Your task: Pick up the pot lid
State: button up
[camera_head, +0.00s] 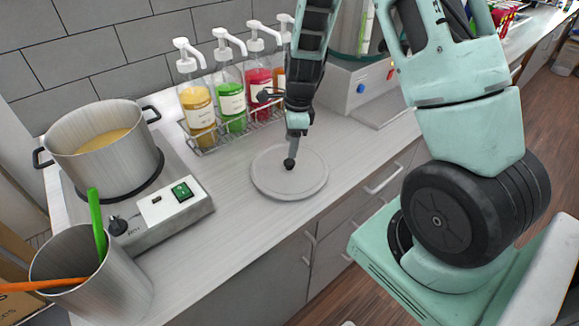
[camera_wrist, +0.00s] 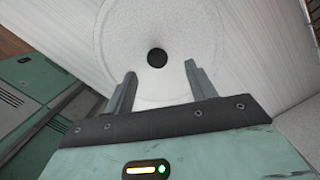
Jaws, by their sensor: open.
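The pot lid (camera_head: 262,178) is a round, pale grey disc with a small black knob (camera_head: 289,164). It lies flat on the counter, right of the pot. In the wrist view the lid (camera_wrist: 120,45) fills the upper middle, and its black knob (camera_wrist: 157,58) shows just beyond the fingertips, roughly centred between them. My gripper (camera_head: 297,132) points down over the lid, close above the knob in the head view. In the wrist view my gripper (camera_wrist: 160,73) is open, with nothing between its two fingers. The exact gap between fingers and knob is hard to tell.
An open metal pot (camera_head: 150,150) with yellowish liquid stands on a hot plate (camera_head: 200,208) to the left. A metal container (camera_head: 125,295) holds utensils at front left. Several pump bottles in a rack (camera_head: 205,148) stand behind the lid. Bare counter (camera_head: 235,235) lies in front.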

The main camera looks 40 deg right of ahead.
aim_at(289, 161)
jog(key=shift+s+a+f+p, duration=0.15)
jog(key=shift+f+p, duration=0.4)
jog(key=shift+f, duration=0.6)
jog(key=shift+s+a+f+p, duration=0.1)
jog(key=shift+f+p, duration=0.4)
jog(key=shift+f, duration=0.65)
jog(key=shift+w+a+f, duration=0.1)
jog(key=shift+w+f, duration=0.05)
jog(key=shift+f, duration=0.5)
jog(key=c, duration=1.2)
jog(key=shift+r, duration=0.1)
